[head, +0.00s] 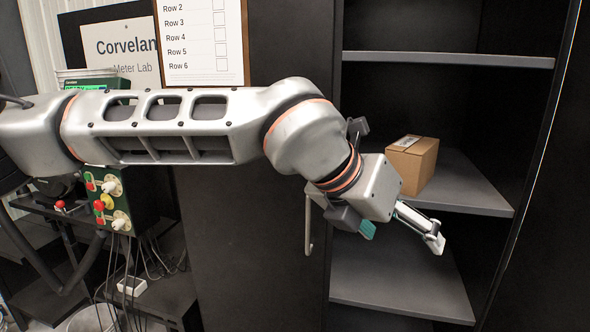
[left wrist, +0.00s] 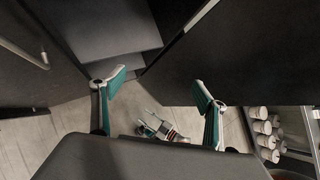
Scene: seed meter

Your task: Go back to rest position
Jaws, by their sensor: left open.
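My left arm reaches across the head view from the left. My left gripper (head: 402,236) is in front of the open cabinet, below and beside a cardboard box, with its fingers spread and nothing between them. In the left wrist view the two teal-padded fingers of the left gripper (left wrist: 156,88) are wide apart and empty, with the cabinet and the floor beyond. What looks like my right gripper (left wrist: 158,125) shows small and lower down in the left wrist view, too small to tell its state. It is outside the head view.
The cardboard box (head: 414,165) sits on the cabinet's middle shelf (head: 465,190). A cabinet door handle (head: 308,228) is close to the left gripper. A control box (head: 112,200) with knobs and cables stands at left. Several white cylinders (left wrist: 262,127) stand at right in the wrist view.

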